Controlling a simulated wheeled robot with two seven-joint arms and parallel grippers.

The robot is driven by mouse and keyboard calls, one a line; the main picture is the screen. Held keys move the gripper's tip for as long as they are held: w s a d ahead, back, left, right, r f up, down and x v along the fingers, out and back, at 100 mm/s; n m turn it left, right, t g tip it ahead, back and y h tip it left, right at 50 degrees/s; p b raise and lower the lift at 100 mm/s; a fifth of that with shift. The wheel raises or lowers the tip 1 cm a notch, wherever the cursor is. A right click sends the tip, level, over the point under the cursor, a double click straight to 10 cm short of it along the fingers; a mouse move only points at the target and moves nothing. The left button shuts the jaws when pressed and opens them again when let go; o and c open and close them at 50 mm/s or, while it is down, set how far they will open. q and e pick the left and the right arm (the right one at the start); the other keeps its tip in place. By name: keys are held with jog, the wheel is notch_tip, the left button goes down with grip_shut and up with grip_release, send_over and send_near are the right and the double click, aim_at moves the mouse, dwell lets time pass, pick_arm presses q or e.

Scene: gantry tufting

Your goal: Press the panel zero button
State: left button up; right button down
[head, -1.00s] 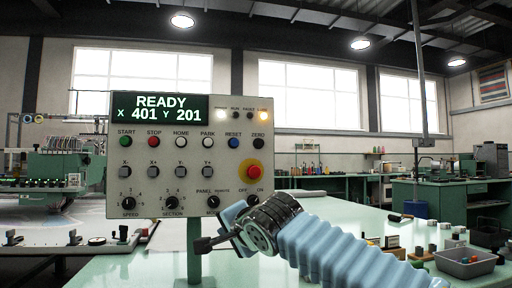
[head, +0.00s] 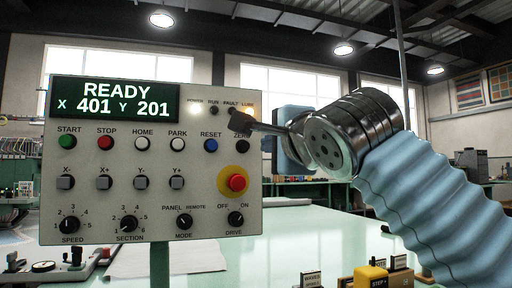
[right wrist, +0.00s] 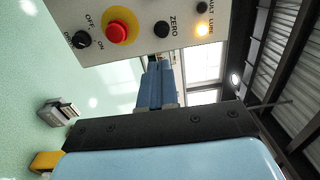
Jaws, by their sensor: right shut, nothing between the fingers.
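The control panel (head: 120,205) stands upright on a green post, its display reading READY, X 401, Y 201. The black zero button (head: 242,146) is at the right end of the top button row; it also shows in the right wrist view (right wrist: 161,29). My right gripper (head: 238,121) is shut and empty, with its dark tip just above the button in the head view, overlapping the ZERO label and the panel's right edge. In the right wrist view its blue fingers (right wrist: 157,84) appear apart from the button. My left gripper is not in view.
The blue reset button (head: 211,145) is left of the zero button, and the red stop knob (head: 236,182) on its yellow ring is below. A green table (head: 300,240) spreads behind the panel. A yellow block (head: 370,276) sits at the front right.

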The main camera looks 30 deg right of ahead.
jog(key=p, duration=0.3)
send_near(245, 148)
jog(key=x, duration=0.5)
jog(key=shift+w+d, duration=0.1)
jog(key=shift+w, duration=0.1)
jog(key=shift+w+d+p, duration=0.15)
jog(key=shift+w+p, duration=0.15)
jog(key=shift+w, duration=0.4)
jog(key=shift+w, duration=0.1)
